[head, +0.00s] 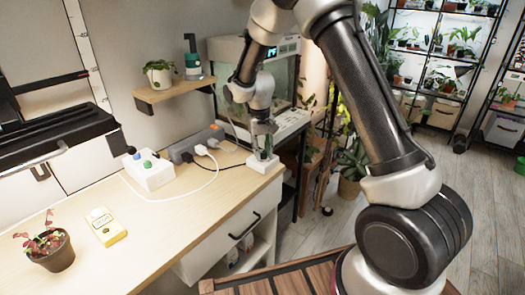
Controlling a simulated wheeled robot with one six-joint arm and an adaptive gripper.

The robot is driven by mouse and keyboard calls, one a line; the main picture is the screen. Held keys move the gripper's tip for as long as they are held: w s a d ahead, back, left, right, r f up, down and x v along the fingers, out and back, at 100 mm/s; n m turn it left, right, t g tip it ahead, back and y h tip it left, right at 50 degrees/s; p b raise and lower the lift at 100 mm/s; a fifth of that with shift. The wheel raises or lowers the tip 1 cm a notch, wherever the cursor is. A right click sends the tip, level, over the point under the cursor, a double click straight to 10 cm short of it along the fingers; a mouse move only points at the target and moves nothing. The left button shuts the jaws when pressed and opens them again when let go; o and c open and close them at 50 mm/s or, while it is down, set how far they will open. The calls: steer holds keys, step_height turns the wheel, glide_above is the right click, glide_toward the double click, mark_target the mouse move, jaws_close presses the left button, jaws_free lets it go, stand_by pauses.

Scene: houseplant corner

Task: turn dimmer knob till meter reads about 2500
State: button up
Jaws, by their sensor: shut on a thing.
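A small white box (258,164), which looks like the dimmer, sits near the right end of the wooden counter. My gripper (264,153) points down onto its top and is shut on the dimmer knob, which the fingers hide. The yellow meter (106,228) lies on the counter at the left front, well apart from my gripper. Its pale display faces up, but the reading is too small to make out.
A white box with a green and a blue button (148,171) stands mid-counter. Behind it is a grey power strip (190,147) with white plugs and loose cables. A potted plant (54,252) stands front left. A glass tank (282,80) is behind my gripper.

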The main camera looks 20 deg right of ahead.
mark_target(262, 153)
steer(key=n, duration=0.6)
steer(key=shift+n, duration=0.3)
stand_by(0.4)
steer(key=o, duration=1.1)
steer(key=shift+c, duration=0.2)
step_height(262, 153, up, 12)
steer(key=shift+s+a, duration=0.25)
